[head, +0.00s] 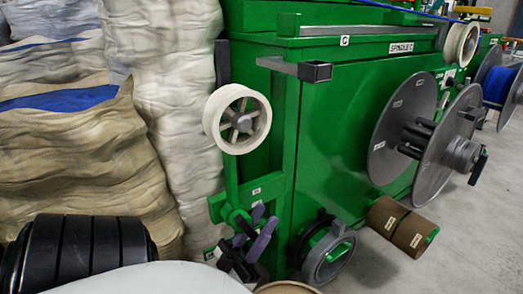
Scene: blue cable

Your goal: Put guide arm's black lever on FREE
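The guide arm (231,170) is a green upright on the left of the green machine, with a cream-rimmed wheel (238,119) at its top. A green pivot knob sits low on it, with a small white label (257,191) above, too small to read. My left gripper (262,220), black with purple-grey fingers, is at the lower end of the guide arm, close to the knob. Its two fingers look apart. I cannot tell whether it touches anything. The black lever cannot be made out clearly among the dark parts there. My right gripper is not in view.
A grey bracket (305,68) juts from the machine above the wheel. Bare floor (480,235) lies at right.

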